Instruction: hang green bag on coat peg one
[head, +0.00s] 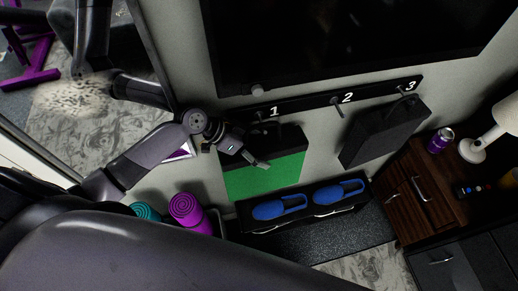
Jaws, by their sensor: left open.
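The green bag (265,180) has a black upper part and hangs upright against the wall, just below coat peg one (261,115), under the white number 1 on the black rail. Its handle is too dark to make out clearly, so I cannot tell exactly how it meets the peg. My left gripper (257,161) is open in front of the bag's upper part and covers a piece of it. I see nothing held between its fingers; whether they touch the bag is unclear. My right gripper is out of view.
Peg two (338,104) is bare. A black bag (385,134) hangs under peg three. Blue shoes (279,207) stand on a low black rack below. A wooden cabinet (422,190) with a purple can (440,140) and a white lamp (486,141) is at right. Rolled mats (187,210) stand at lower left.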

